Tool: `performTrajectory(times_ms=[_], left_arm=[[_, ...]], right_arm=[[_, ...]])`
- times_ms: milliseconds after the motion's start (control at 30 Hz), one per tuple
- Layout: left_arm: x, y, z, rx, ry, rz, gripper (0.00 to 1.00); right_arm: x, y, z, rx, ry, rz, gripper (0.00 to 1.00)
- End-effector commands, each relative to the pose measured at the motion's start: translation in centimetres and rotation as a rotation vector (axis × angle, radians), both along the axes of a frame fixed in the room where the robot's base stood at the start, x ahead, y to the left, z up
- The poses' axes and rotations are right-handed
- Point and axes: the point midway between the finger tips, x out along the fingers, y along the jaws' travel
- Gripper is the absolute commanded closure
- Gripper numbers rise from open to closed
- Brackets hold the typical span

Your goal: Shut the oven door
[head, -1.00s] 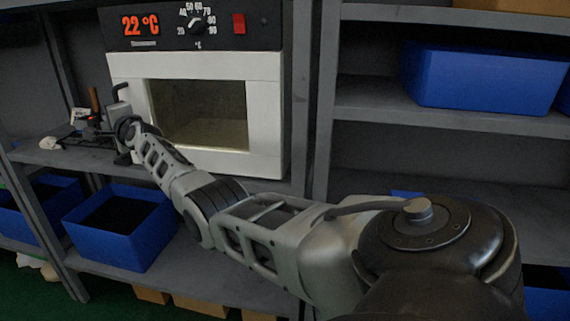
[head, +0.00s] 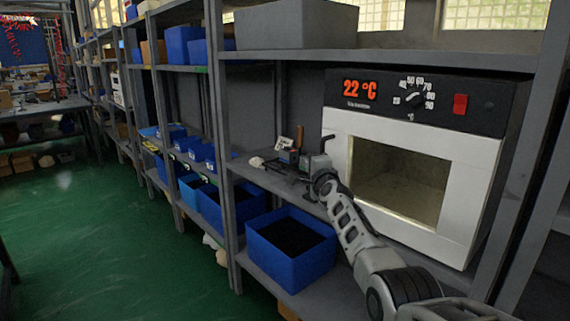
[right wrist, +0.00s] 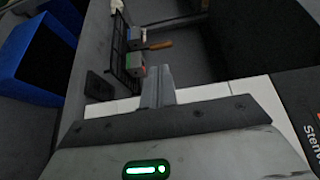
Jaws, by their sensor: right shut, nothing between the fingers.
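The oven (head: 410,185) stands on a shelf at the right in the head view, with a dark control panel reading 22 °C. Its white-framed oven door (head: 340,155) surrounds a window with a pale interior behind. The door looks flush or nearly flush with the body; I cannot tell whether a small gap remains. My right gripper (head: 316,166) is at the door's left edge, shut and empty. In the right wrist view, its closed fingers (right wrist: 158,86) lie by a white strip of the oven; contact is unclear. My left gripper is out of view.
Small tools and a black rack (right wrist: 128,55) lie on the shelf left of the oven. A blue bin (head: 290,250) stands on the shelf below. A grey bin (head: 295,25) sits above. Shelf posts flank the oven. Green floor (head: 90,225) is open at left.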

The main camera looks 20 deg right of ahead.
Motion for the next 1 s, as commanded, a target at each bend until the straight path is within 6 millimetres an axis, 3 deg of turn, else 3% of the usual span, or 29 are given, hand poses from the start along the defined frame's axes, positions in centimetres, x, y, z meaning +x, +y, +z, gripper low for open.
performTrajectory(times_ms=[33, 100, 333, 533, 767, 867, 1000], left_arm=[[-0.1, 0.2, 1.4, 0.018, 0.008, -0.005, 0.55], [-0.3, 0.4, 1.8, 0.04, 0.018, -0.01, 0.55], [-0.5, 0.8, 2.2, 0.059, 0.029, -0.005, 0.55], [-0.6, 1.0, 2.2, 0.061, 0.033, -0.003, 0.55], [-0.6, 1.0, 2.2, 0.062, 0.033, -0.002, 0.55], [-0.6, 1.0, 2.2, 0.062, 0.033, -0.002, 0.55], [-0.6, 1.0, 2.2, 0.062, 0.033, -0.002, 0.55]], right_arm=[[0.1, 2.1, 0.9, 0.004, 0.005, 0.018, 1.0], [-0.3, 4.1, 0.8, 0.01, 0.004, 0.026, 1.0], [-2.0, 8.8, 0.1, 0.009, 0.005, 0.024, 1.0], [-2.9, 11.0, -0.1, 0.006, 0.005, 0.021, 1.0], [-3.3, 11.4, -0.5, -0.004, 0.011, 0.019, 1.0], [-4.5, 10.9, -2.5, -0.075, 0.045, 0.02, 1.0], [-9.1, 10.0, -8.5, -0.331, 0.158, 0.048, 1.0]])
